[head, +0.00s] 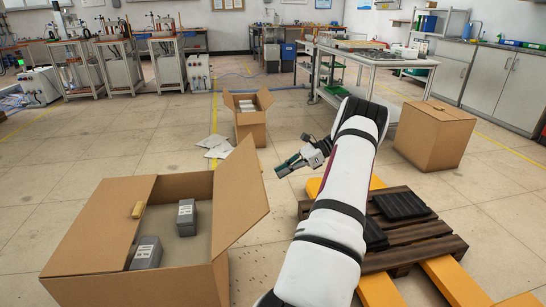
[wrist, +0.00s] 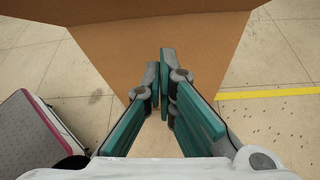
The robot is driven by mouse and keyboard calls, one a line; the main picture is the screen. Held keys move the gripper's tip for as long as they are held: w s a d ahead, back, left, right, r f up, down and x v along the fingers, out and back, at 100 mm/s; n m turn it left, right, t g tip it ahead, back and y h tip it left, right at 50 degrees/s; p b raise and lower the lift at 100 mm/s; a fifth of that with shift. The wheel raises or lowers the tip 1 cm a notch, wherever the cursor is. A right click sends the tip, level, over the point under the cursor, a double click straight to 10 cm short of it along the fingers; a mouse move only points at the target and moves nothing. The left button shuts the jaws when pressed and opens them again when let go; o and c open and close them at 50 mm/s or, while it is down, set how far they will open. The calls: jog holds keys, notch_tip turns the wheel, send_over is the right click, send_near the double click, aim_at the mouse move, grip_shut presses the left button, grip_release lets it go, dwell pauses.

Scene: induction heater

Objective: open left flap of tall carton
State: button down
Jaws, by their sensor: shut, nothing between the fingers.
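The tall carton (head: 120,284) stands at the front left in the head view. Its left flap (head: 95,226) lies closed over the left part of the opening, with a small tan block (head: 138,210) at its inner edge. Its right flap (head: 240,193) stands raised and tilted outward. Two grey labelled boxes (head: 186,217) (head: 146,252) are inside. My gripper (head: 280,171) is shut and empty, in the air to the right of the raised flap. In the wrist view, the fingers (wrist: 160,75) are in front of a brown cardboard panel (wrist: 110,50); contact cannot be told.
A small open carton (head: 250,126) stands behind, with white sheets (head: 215,146) on the floor beside it. A pallet (head: 425,245) with black items is at the right. A closed carton (head: 435,135) stands beyond it.

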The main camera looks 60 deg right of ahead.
aim_at(258, 162)
jog(key=s+a+r+g+h+p, duration=0.1)
jog(key=s+r+g+h+p, duration=0.15)
jog(key=r, duration=0.25)
jog(key=s+r+g+h+p, duration=0.1)
jog(key=r+g+h+p, duration=0.25)
jog(key=r, duration=0.25)
jog(key=a+b+x, duration=0.1)
jog(key=b+x, duration=0.2)
jog(key=x, duration=0.7)
jog(key=shift+n+t+y, duration=0.3)
jog(key=w+r, duration=0.1)
jog(key=w+a+r, duration=0.1)
jog(key=r, duration=0.1)
jog(key=shift+w+a+b, duration=0.2)
jog(key=shift+b, duration=0.2)
jog(key=shift+g+h, duration=0.4)
jog(key=shift+g, duration=0.3)
jog(key=w+r+p, duration=0.1)
jog(key=a+r+p, duration=0.1)
jog(key=p, duration=0.1)
jog(key=w+a+r+p, duration=0.1)
jog(key=r, duration=0.1)
jog(key=shift+w, duration=0.3)
jog(key=shift+w+a+r+p, duration=0.25)
jog(key=shift+w+r+p, duration=0.1)
jog(key=shift+p, duration=0.2)
jog(key=shift+f, duration=0.1)
